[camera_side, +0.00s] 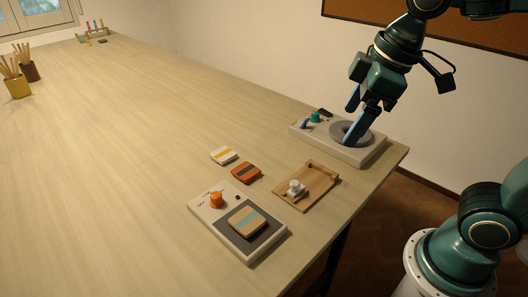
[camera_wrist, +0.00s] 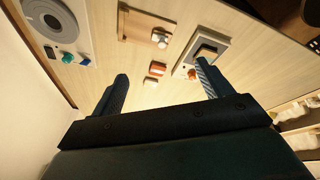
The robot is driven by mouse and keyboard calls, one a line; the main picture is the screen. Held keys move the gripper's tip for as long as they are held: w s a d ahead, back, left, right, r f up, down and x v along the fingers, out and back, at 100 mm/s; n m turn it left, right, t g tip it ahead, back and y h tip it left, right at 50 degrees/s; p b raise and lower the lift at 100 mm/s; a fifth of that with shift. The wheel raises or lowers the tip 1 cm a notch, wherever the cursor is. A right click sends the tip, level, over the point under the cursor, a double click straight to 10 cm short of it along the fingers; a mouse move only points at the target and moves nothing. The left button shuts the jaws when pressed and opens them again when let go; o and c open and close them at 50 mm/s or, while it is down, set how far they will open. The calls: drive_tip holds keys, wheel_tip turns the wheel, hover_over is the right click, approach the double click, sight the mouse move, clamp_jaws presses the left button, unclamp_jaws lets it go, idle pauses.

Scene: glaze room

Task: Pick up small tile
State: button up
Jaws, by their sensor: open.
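Two small tiles lie flat on the table in the side view: a white one with a yellow stripe (camera_side: 224,155) and an orange-brown one with a pale stripe (camera_side: 246,173). I cannot tell which is meant. A larger tan and blue striped tile (camera_side: 246,221) lies on the dark pad of a device. My gripper (camera_side: 350,122) is open and empty, above the round-plate device at the right, apart from the tiles. In the wrist view, two small tiles (camera_wrist: 157,68) show beyond and between my open fingers (camera_wrist: 161,70), at a distance.
The pad device (camera_side: 208,205) has an orange knob. A wooden tray (camera_side: 318,180) with a white knob-like piece stands right of the tiles. The round-plate device (camera_side: 372,154) stands near the table's right edge. Pots of sticks (camera_side: 17,88) stand far left; the table's middle is clear.

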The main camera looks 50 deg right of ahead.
drive_tip(key=w+a+f+n+g, duration=0.1)
drive_tip(key=w+a+n+g, duration=0.1)
drive_tip(key=w+a+n, duration=0.45)
drive_tip(key=n+g, duration=0.2)
drive_tip(key=n, duration=0.3)
hover_over(249, 218)
wheel_tip(249, 218, down, 4)
drive_tip(key=shift+w+a+f+h, duration=0.1)
drive_tip(key=shift+h, duration=0.2)
drive_tip(key=shift+f, duration=0.1)
drive_tip(key=shift+f, duration=4.25)
drive_tip(key=shift+f, duration=0.1)
drive_tip(key=shift+f, duration=2.5)
drive_tip(key=shift+c, duration=0.5)
